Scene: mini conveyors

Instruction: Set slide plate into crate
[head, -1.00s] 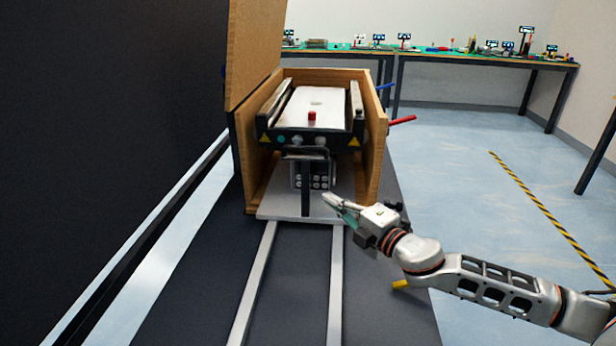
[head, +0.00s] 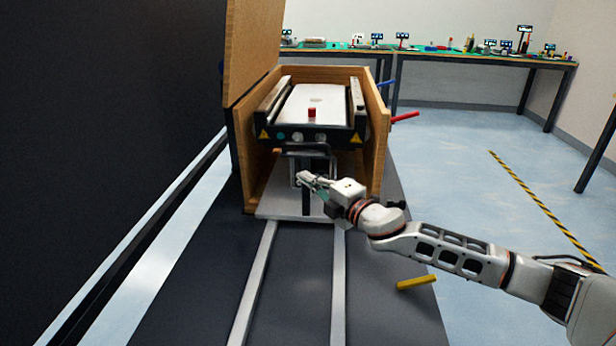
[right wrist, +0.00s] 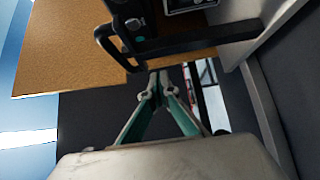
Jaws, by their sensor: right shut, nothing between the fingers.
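The slide plate (head: 275,202) is a flat light-grey plate at the bottom of the open wooden crate (head: 374,140), its front edge protruding toward me above two pale rails. A small conveyor (head: 318,103) with a black front sits above it, mostly within the crate. A black post with a handle (head: 306,151) stands at the plate's front. My right gripper (head: 302,178) is shut and empty, overlapping the post in the head view. In the right wrist view its fingertips (right wrist: 158,76) meet close to the black handle (right wrist: 190,42); contact is unclear. My left gripper is out of view.
Two pale rails (head: 255,272) run toward me along a dark surface. A yellow bar (head: 416,282) lies at its right edge. A tall wooden panel (head: 254,48) rises at the crate's left. Red (head: 404,117) and blue (head: 386,84) bars protrude at the right. Benches stand behind.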

